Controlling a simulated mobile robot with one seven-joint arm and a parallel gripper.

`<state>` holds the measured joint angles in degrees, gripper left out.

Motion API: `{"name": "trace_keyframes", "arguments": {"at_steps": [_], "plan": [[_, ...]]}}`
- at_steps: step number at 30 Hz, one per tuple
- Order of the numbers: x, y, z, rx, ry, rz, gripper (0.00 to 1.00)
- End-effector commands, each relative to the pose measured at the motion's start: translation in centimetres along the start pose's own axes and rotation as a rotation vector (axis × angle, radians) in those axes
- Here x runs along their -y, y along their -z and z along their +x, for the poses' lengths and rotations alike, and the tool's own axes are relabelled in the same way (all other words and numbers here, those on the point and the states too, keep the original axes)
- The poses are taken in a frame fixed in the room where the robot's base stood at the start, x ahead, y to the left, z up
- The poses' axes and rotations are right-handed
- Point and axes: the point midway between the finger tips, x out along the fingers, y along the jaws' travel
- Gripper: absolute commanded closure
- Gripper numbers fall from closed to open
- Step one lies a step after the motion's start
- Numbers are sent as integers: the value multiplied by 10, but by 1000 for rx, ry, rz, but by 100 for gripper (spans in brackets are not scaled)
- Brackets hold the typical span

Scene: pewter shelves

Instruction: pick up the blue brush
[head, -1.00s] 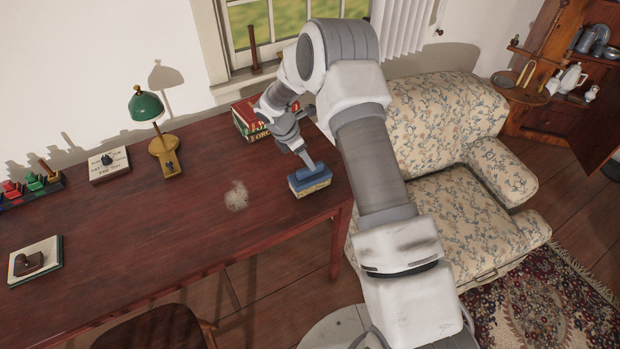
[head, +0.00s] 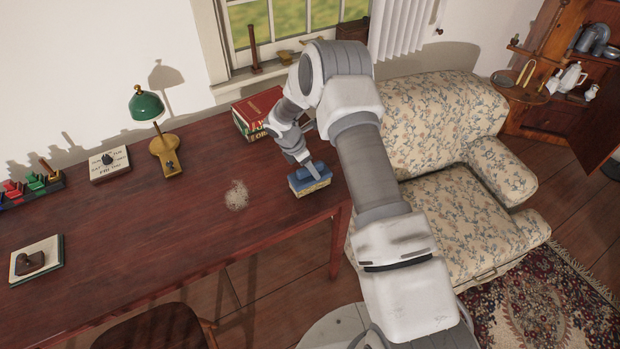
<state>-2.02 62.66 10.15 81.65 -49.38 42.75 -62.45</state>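The blue brush (head: 297,187) has a blue top and a pale yellowish lower part. It sits on the dark red desk (head: 200,235) near its right end, in the head view. My gripper (head: 313,170) points down at the brush from above. One finger shows in front of the blue top and overlaps it in the picture. The other finger is hidden, so I cannot tell whether the fingers touch or grip the brush.
Red books (head: 256,108) lie behind the brush at the desk's back edge. A green lamp (head: 148,106) stands further left. A pale dusty patch (head: 237,195) is left of the brush. A floral sofa (head: 455,200) stands right of the desk.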

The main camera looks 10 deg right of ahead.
Motion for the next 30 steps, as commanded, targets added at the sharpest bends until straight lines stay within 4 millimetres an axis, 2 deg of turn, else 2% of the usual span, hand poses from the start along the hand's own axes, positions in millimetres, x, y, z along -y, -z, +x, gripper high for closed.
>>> {"name": "trace_keyframes", "arguments": {"at_steps": [1, 9, 12, 30], "plan": [[0, 1, 1, 0, 0, 0, 38], [0, 0, 0, 0, 0, 0, 86], [0, 0, 0, 0, 0, 0, 100], [0, 0, 0, 0, 0, 0, 100]]}}
